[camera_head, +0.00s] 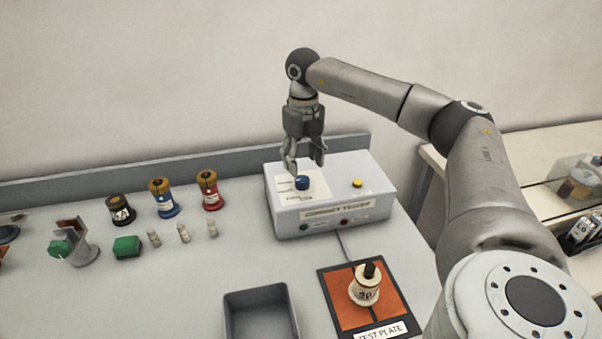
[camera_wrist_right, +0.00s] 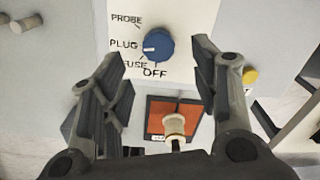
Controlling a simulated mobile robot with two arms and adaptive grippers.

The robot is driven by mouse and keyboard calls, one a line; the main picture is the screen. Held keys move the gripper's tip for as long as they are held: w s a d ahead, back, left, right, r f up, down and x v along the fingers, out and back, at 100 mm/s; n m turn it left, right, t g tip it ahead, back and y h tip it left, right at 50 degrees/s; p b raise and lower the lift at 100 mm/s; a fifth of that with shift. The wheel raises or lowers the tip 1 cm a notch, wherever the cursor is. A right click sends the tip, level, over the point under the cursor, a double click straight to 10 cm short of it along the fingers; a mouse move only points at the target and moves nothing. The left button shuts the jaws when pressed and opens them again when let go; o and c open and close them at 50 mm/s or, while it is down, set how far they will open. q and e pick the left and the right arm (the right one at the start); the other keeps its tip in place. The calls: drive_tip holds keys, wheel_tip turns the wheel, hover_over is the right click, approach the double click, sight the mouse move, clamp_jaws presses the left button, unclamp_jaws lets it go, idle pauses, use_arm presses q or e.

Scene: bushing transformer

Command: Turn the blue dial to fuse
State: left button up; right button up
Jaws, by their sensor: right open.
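The blue dial (camera_head: 303,183) sits on top of the white tester box (camera_head: 345,226). In the right wrist view, the dial (camera_wrist_right: 159,45) is ringed by the labels PROBE, PLUG, FUSE and OFF. Its white mark is on its left side, nearest PLUG. My right gripper (camera_head: 305,161) is open and points down just above the dial, apart from it. In the wrist view the dial shows between and beyond the two fingers (camera_wrist_right: 156,64). My left gripper is not in view.
A yellow button (camera_head: 357,183) is on the box, right of the dial. An orange test plate (camera_head: 340,314) with a white bushing (camera_head: 364,288) lies in front, beside a grey tray (camera_head: 261,314). Several coloured spools and small parts stand left. A wall is behind.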

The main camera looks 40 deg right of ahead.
sight(303, 179)
wheel_tip(303, 179, down, 6)
drive_tip(key=shift+w+r+p, duration=0.1)
drive_tip(key=shift+r+p, duration=0.05)
drive_tip(key=shift+p, duration=0.4)
drive_tip(key=shift+c, duration=0.7)
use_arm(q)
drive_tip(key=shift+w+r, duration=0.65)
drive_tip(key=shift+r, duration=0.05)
use_arm(e)
drive_tip(key=c, duration=0.9)
